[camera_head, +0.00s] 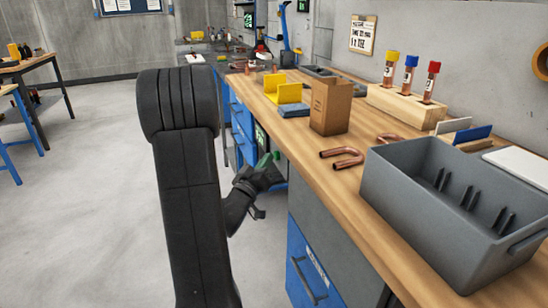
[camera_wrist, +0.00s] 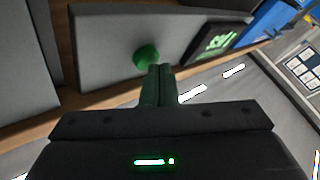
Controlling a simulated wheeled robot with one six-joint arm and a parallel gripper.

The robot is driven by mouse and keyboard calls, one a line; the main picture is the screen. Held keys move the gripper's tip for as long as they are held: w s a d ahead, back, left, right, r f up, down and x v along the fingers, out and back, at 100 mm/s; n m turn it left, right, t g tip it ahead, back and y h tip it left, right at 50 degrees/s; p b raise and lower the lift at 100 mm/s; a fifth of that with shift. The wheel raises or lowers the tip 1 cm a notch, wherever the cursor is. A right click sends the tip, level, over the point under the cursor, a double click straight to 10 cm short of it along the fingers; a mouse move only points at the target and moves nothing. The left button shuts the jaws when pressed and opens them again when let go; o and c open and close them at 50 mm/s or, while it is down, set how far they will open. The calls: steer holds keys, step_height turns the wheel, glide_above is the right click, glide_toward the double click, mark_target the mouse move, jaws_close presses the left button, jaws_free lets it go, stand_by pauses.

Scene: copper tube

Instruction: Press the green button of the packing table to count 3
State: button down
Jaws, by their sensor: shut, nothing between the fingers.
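The green button (camera_wrist: 146,55) is a round knob on a grey panel (camera_wrist: 100,40) and shows in the wrist view. A small dark display (camera_wrist: 218,40) with green characters sits to its right; I cannot read its count. My gripper (camera_wrist: 159,69) has its dark green fingers shut together and empty. Its tips appear just below and right of the button, close to it; I cannot tell whether they touch. In the head view my gripper (camera_head: 268,160) is low beside the front side of the packing table (camera_head: 305,150), and the button cannot be made out there.
A blue drawer (camera_head: 310,270) is below.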

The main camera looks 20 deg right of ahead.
steer(key=shift+d, duration=0.3)
steer(key=shift+a, duration=0.1)
stand_by(0.3)
steer(key=shift+a, duration=0.85)
steer(key=shift+s+a+b, duration=0.15)
steer(key=shift+a+b, duration=0.25)
steer(key=shift+a, duration=2.1)
steer(key=p, duration=0.1)
steer(key=d+p, duration=0.1)
steer(key=shift+d+r+p, duration=0.25)
steer(key=shift+d+p, duration=0.05)
steer(key=shift+p, duration=0.1)
